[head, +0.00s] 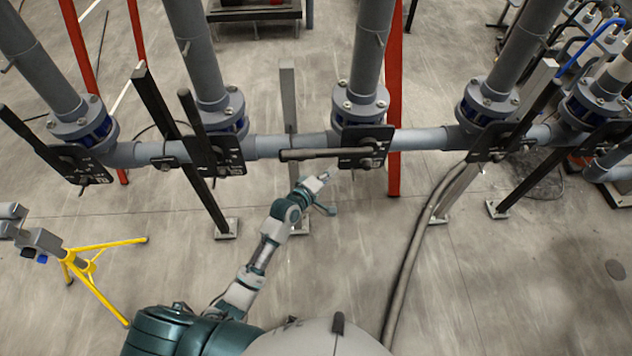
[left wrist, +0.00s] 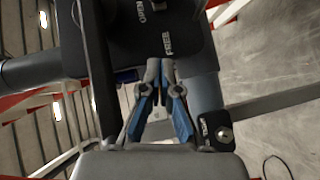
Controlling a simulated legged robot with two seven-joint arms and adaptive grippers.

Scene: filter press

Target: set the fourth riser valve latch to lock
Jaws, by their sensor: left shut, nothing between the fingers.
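A row of riser valves crosses the head view, each with a black plate and black bar handle. The fourth from the left (head: 492,140) has its handle slanting up right; which one the task counts as fourth I cannot tell. My left gripper (head: 325,178) is just below the third valve's plate (head: 366,147), whose handle (head: 318,154) lies level to the left. In the left wrist view my left gripper (left wrist: 160,68) is shut and empty, its tips over a black plate (left wrist: 185,28) marked FREE. Contact and latch position are unclear. My right gripper is out of view.
A grey horizontal pipe (head: 418,139) links the valves. Red posts (head: 394,90) and dark struts stand around it. A yellow tripod stand (head: 95,262) is at lower left. A dark hose (head: 405,275) runs down right of centre. The floor at lower right is mostly clear.

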